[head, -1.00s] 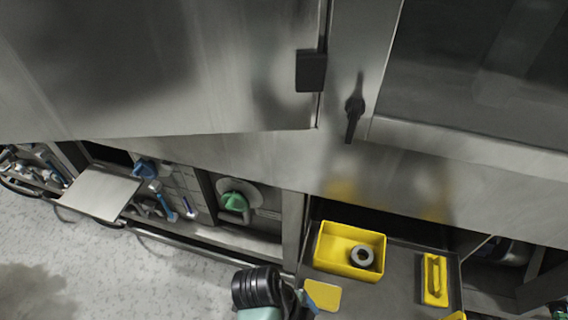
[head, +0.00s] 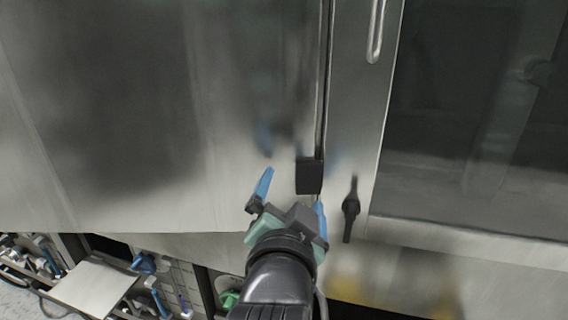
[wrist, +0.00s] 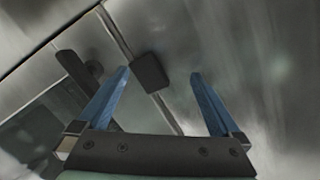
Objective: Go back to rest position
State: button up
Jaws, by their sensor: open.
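My gripper (head: 291,191) is raised in front of the steel washer front in the head view, its two blue fingers spread apart. In the wrist view the gripper (wrist: 158,88) is open and nothing shows between the fingertips except the steel panel and a black block beyond. The black block (head: 309,175) sits at the panel seam, close behind the right finger in the head view; it also shows in the wrist view (wrist: 150,72). I cannot tell whether the finger touches it.
A black lever handle (head: 351,208) is right of the gripper, with a metal bar handle (head: 376,30) above it. A dark glass window (head: 480,120) fills the right. A flat metal plate (head: 92,287) and blue-handled valves (head: 145,264) are low left. A green knob (head: 229,299) is partly hidden.

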jog(key=s+a+r+n+t+y, duration=0.1)
jog(key=s+r+n+t, duration=0.45)
jog(key=r, duration=0.85)
jog(key=s+r+n+t+y, duration=0.1)
jog(key=s+r+n+t, duration=0.2)
jog(key=s+r+t, duration=0.85)
notch_tip(320, 180, up, 22)
jog(key=w+g+p, duration=0.2)
jog(key=g+p, duration=0.4)
jog(key=p, duration=1.3)
jog(key=shift+w+a+r, duration=0.15)
jog(key=shift+w+r, duration=0.05)
jog(key=shift+w, duration=0.15)
